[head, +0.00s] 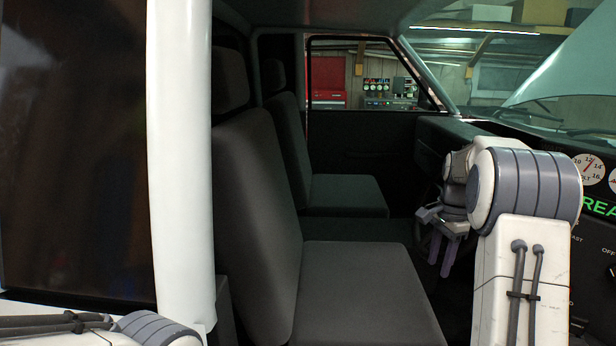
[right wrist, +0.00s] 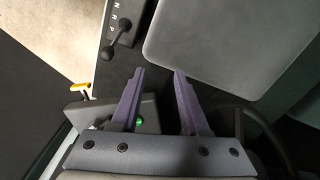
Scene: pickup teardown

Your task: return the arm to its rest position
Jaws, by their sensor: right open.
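My right arm reaches into the truck cab from the right in the head view. My right gripper (head: 440,262) hangs fingers-down in front of the dashboard (head: 430,140), partly hidden behind my own arm. In the right wrist view its two purple fingers (right wrist: 159,72) are apart with nothing between them. The grey seat cushion (right wrist: 215,40) and a gear selector (right wrist: 121,30) lie beyond the fingertips. Part of my left arm shows at the bottom left of the head view; its gripper is out of view.
A white door pillar (head: 180,160) stands between my left arm and the cab. Dark seats (head: 360,285) fill the middle. A dark wheel rim (right wrist: 262,125) curves close beside the right gripper. A panel with a green light (right wrist: 140,122) sits behind one finger.

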